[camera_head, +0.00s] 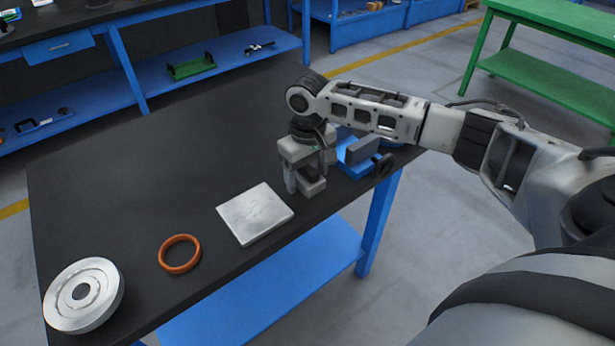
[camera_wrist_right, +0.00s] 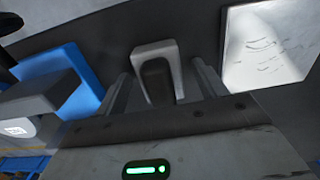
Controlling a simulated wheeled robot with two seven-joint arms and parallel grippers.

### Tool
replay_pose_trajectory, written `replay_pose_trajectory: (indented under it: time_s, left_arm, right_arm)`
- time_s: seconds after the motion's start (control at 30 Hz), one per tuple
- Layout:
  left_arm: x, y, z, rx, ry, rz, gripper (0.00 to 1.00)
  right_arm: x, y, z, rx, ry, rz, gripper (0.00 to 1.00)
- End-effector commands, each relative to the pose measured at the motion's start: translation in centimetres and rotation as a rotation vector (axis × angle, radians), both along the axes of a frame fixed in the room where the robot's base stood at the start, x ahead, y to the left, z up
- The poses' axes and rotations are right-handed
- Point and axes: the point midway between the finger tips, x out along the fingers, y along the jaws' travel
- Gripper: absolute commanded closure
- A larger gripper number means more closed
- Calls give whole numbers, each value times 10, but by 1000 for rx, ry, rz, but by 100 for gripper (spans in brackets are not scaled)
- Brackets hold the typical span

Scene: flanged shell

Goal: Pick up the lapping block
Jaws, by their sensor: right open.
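A small grey block (camera_head: 313,187), which I take to be the lapping block, stands on the dark bench near its front edge, partly hidden by my right gripper. In the right wrist view the block (camera_wrist_right: 150,52) is light grey with a dark part on its near side. My right gripper (camera_head: 308,174) points down over the block, jaws open. In the right wrist view its fingers (camera_wrist_right: 163,86) show on either side of the block, with gaps visible; I cannot tell whether either touches it. My left gripper is not in view.
A blue and grey vise (camera_head: 355,168) stands close beside the gripper on the right. A silver plate (camera_head: 255,213), an orange ring (camera_head: 165,256) and a round metal flange (camera_head: 56,308) lie to the left. The bench's back left is clear.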

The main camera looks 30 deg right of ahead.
Motion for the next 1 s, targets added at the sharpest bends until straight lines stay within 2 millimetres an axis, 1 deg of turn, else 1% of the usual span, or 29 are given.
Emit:
replay_pose_trajectory:
  time_s: [0.07, 0.27, 0.37, 0.4, 0.47, 0.5, 0.83, 0.93, 1.0]
  left_arm:
    - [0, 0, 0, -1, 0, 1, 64]
    - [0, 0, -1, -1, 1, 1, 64]
    - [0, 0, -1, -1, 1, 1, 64]
    - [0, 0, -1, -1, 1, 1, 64]
    - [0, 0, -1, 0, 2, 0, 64]
    - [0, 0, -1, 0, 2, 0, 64]
    - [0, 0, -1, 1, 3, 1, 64]
    - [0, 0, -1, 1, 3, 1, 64]
    - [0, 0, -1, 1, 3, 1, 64]
  right_arm:
    - [0, 0, -4, 0, -1, 0, 29]
    - [0, 0, -4, 0, -1, 1, 29]
    - [0, 0, -4, 0, -1, 1, 54]
    - [0, 0, -4, 0, -1, 1, 65]
    - [0, 0, -4, 0, -1, 0, 82]
    - [0, 0, -4, 0, -1, 1, 87]
    - [1, 0, 0, 0, -3, 0, 86]
    - [1, 0, 8, 1, -5, 0, 86]
    - [1, 0, 17, 2, -6, 0, 86]
